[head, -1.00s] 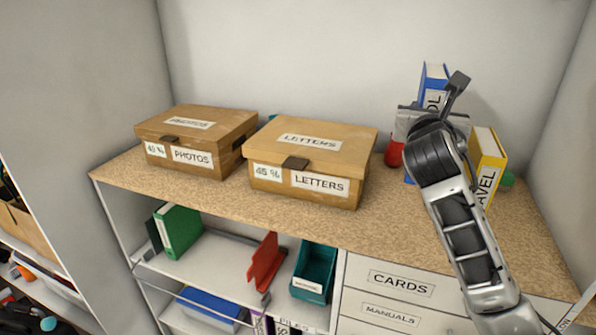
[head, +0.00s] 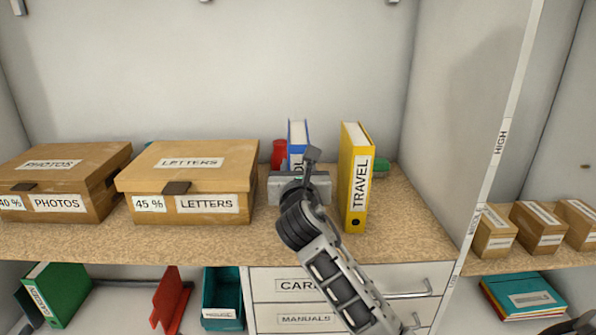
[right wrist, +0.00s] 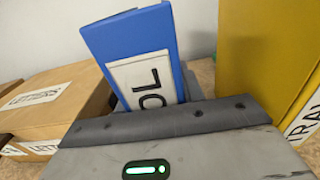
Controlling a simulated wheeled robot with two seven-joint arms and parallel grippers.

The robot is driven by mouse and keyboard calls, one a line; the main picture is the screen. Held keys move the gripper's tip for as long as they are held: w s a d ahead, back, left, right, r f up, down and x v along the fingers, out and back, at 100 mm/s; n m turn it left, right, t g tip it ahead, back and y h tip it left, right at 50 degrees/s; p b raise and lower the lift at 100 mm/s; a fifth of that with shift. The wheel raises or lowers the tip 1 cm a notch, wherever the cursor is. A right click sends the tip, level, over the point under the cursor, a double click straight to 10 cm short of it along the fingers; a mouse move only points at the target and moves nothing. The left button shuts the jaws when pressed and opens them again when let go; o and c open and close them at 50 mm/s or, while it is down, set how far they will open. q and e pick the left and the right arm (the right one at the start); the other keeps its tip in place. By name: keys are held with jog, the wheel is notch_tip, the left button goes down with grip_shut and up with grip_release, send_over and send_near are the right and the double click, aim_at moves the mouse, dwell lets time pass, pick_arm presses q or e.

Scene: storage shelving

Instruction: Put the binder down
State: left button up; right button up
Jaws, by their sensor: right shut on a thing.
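The blue binder (head: 298,133) is upright on the worktop's right half, between the letters box and the yellow TRAVEL binder. My right gripper (head: 300,182) is shut on it from the front. The gripper body hides the binder's lower part, so I cannot tell whether its base touches the board. In the right wrist view the blue binder (right wrist: 127,45) rises behind the gripper's grey body, its white label partly covered; the fingertips are hidden. The yellow TRAVEL binder (head: 357,165) stands upright just right of the gripper, with a gap. My left gripper is not in view.
The letters box (head: 190,180) and photos box (head: 60,180) stand left on the cork-coloured worktop (head: 240,240). A red object (head: 279,153) is behind the gripper, and a green one (head: 381,166) behind the yellow binder. A white side panel (head: 460,120) bounds the right.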

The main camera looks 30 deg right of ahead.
jog(key=shift+r, duration=0.1)
jog(key=o, duration=1.2)
jog(key=shift+f, duration=0.2)
jog(key=shift+o, duration=0.2)
jog(key=shift+r, duration=0.15)
jog(key=v, duration=1.2)
